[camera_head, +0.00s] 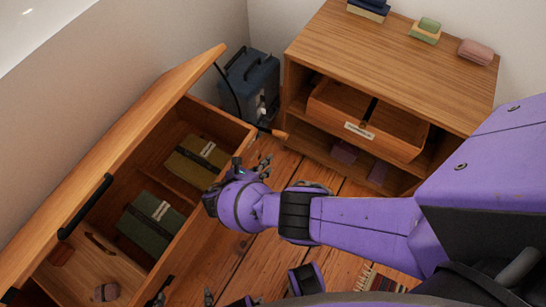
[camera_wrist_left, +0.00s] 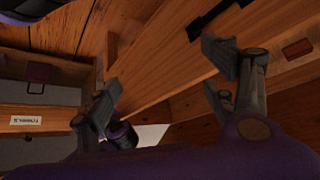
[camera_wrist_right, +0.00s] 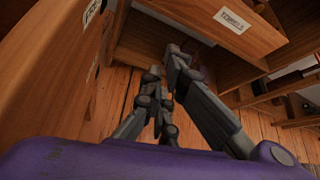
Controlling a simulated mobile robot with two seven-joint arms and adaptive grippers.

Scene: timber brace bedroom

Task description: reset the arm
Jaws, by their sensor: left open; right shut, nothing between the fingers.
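My right arm (camera_head: 365,222) is purple and reaches in from the right in the head view. Its gripper (camera_head: 262,164) is over the wooden floor, beside the open drawer's side wall. In the right wrist view the right gripper's fingers (camera_wrist_right: 166,68) are together with nothing between them. My left gripper (camera_wrist_left: 163,82) is open and empty in the left wrist view, its two fingers wide apart near wooden boards. In the head view only small dark tips of it seem to show at the bottom edge, left of centre.
A large open drawer (camera_head: 245,128) at the left holds a yellow-green box (camera_head: 190,165) and a dark green box (camera_head: 145,235). A low wooden cabinet (camera_head: 410,70) with a pulled-out labelled drawer (camera_head: 385,143) stands at the back right. A dark blue case (camera_head: 250,80) sits between them.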

